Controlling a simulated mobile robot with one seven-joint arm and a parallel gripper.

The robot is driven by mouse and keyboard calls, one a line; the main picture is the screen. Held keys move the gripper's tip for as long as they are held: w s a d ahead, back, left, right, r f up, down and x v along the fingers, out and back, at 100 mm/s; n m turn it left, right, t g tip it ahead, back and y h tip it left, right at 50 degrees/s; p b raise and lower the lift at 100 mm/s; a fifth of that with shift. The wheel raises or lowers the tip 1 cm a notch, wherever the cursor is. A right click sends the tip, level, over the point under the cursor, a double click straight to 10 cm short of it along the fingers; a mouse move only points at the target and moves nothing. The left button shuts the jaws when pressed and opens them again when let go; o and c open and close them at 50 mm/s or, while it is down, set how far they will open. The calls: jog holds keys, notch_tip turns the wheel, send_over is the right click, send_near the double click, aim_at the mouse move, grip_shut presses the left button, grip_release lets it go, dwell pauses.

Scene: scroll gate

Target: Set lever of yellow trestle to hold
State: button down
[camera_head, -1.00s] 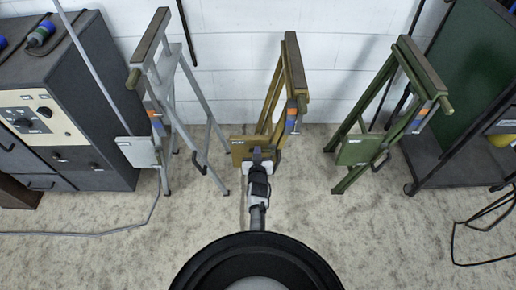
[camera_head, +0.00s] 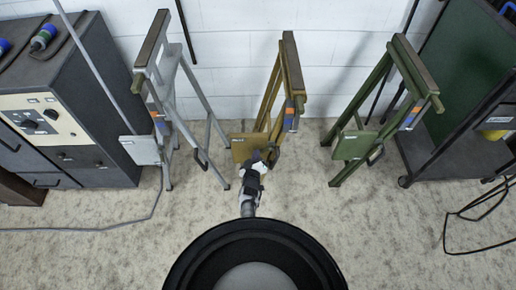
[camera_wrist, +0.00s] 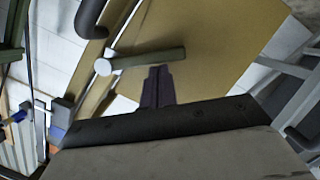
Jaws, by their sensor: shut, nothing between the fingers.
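The yellow trestle (camera_head: 287,75) stands in the middle against the wall, with a yellow plate (camera_head: 243,148) low on its front and an orange and blue label on its right leg. My gripper (camera_head: 270,157) is at the plate's lower right edge. In the wrist view my gripper (camera_wrist: 158,90) shows as shut, dark fingers with nothing between them. Just beyond the fingertips a short olive bar with a pale round end (camera_wrist: 145,60), seemingly the lever, crosses the yellow plate (camera_wrist: 215,35). I cannot tell whether the fingers touch it. In the head view my arm hides this area.
A grey trestle (camera_head: 160,80) stands to the left and a green trestle (camera_head: 385,90) to the right. A dark cabinet (camera_head: 70,110) is at far left, a green-backed cart (camera_head: 465,90) at far right. Cables lie on the carpet at both sides. A dark curved handle (camera_wrist: 90,18) is near the bar.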

jog(key=d+f+n+b, duration=0.1)
jog(key=n, duration=0.1)
jog(key=d+f+n+h+b, duration=0.1)
jog(key=n+b, duration=0.1)
jog(key=f+n+t+b, duration=0.1)
jog(key=f+n+b, duration=0.1)
jog(key=shift+d+h, duration=0.4)
jog(key=shift+d+b, duration=0.15)
jog(key=shift+b, duration=0.2)
dwell(0.5)
